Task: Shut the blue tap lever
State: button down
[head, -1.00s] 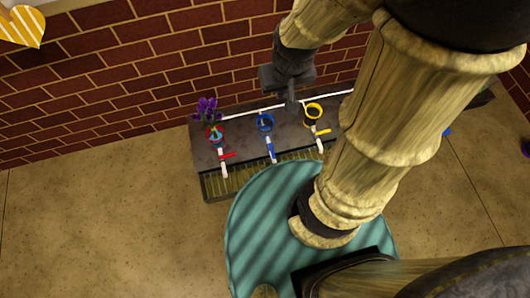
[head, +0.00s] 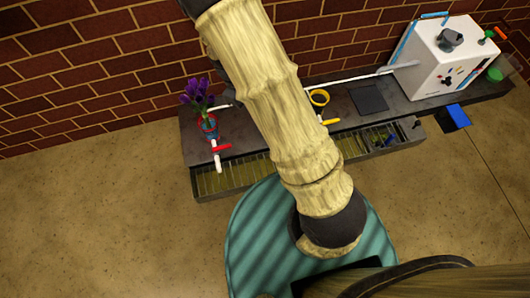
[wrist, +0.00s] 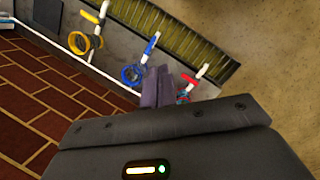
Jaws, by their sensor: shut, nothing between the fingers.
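The blue tap lever (wrist: 152,44) shows in the wrist view, lying roughly along its white spout, above a blue ring (wrist: 133,74). In the head view my arm hides the blue tap. My gripper (wrist: 158,72) is shut and empty, its fingertips just below the blue lever in the wrist picture, between the blue and red taps. I cannot tell whether it touches anything. The red lever (wrist: 190,78) and yellow lever (wrist: 91,16) sit crosswise on their spouts. They also show in the head view, red (head: 221,148) and yellow (head: 330,122).
A purple flower (head: 197,92) stands at the red tap. A yellow ring (head: 319,97) is behind the yellow tap. A slatted trough (head: 235,180) runs along the bench front. A white box (head: 440,62) stands at the right end. The brick wall (head: 90,70) is close behind the bench.

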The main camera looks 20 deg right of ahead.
jog(key=w+a+f+n+h+b, duration=0.1)
jog(key=f+b, duration=0.4)
jog(key=f, duration=0.5)
jog(key=w+a+f+n+h+b, duration=0.1)
jog(key=a+f+n+h+b, duration=0.1)
jog(key=f, duration=0.9)
jog(key=w+a+f+n+t+h+b, duration=0.1)
jog(key=w+a+f+n+h+b, duration=0.1)
jog(key=f+n+b, duration=0.4)
notch_tip(320, 180, down, 4)
jog(key=shift+a+f+h+b, duration=0.3)
jog(key=shift+h+b, duration=0.2)
jog(key=shift+b, duration=0.35)
jog(key=shift+d, duration=0.15)
jog(key=b+x, duration=0.6)
jog(key=x, duration=0.3)
jog(key=shift+f, duration=0.35)
jog(key=d+b, duration=0.2)
jog(key=d, duration=0.1)
jog(key=shift+d+f, duration=0.1)
jog(key=shift+f, duration=0.05)
jog(key=shift+w+d+r+b, duration=0.1)
jog(key=shift+d+r+b, duration=0.15)
jog(key=shift+d+b, duration=0.35)
